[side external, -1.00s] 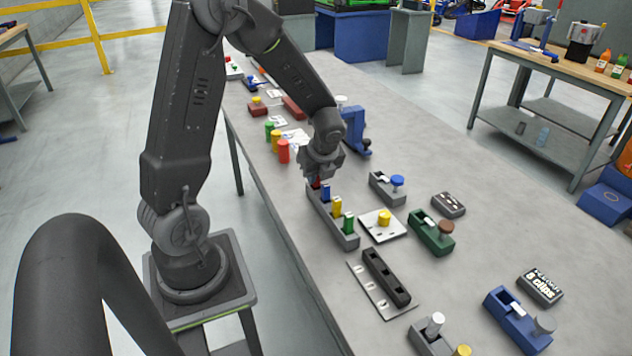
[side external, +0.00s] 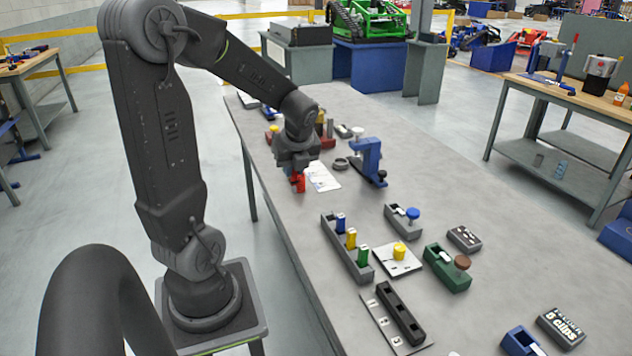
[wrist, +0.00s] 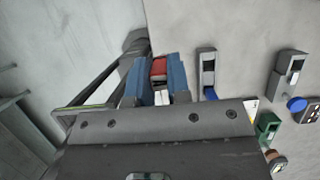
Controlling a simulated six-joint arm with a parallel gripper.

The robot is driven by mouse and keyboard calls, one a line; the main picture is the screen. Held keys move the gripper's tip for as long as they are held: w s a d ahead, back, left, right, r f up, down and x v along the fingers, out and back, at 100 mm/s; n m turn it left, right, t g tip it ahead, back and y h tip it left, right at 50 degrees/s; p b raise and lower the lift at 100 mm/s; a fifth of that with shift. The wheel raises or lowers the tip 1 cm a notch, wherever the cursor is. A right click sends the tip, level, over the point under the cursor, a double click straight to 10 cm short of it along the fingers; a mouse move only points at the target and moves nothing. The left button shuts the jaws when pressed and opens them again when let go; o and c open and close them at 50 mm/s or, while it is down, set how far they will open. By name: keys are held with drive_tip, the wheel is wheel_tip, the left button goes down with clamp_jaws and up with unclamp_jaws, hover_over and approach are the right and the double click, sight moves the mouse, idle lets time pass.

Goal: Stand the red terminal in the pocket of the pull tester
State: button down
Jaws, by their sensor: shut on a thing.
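My gripper (side external: 297,170) hangs over the left part of the bench, beyond the grey rack. In the wrist view its blue fingers (wrist: 157,85) are shut on the red terminal (wrist: 159,68), with a white part below it. The grey rack (side external: 354,266) holds blue, yellow and green terminals; its far end has no terminal. A blue upright device (side external: 368,160) stands to the right of my gripper. It may be the pull tester, but I cannot tell for sure, and its pocket is not visible.
Grey (side external: 393,214) and green (side external: 440,268) fixtures with knobs, and a black channel (side external: 400,312), stand nearer. The bench is clear between the rack and the blue device.

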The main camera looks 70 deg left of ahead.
drive_tip(key=w+d+r, duration=0.1)
drive_tip(key=w+d, duration=0.2)
drive_tip(key=w, duration=0.4)
drive_tip(key=w+d+r, duration=0.1)
drive_tip(key=w+d, duration=0.2)
drive_tip(key=w, duration=0.4)
drive_tip(key=w+d+f, duration=0.3)
drive_tip(key=w+d, duration=0.2)
drive_tip(key=d, duration=0.4)
drive_tip(key=w+d+f, duration=0.4)
drive_tip(key=w+d, duration=0.2)
drive_tip(key=d, duration=0.3)
drive_tip(key=shift+w+d, duration=0.15)
drive_tip(key=shift+d, duration=0.1)
drive_tip(key=shift+f, duration=1.65)
idle(1.1)
drive_tip(key=c, duration=0.5)
unclamp_jaws()
drive_tip(key=shift+r, duration=0.1)
idle(0.6)
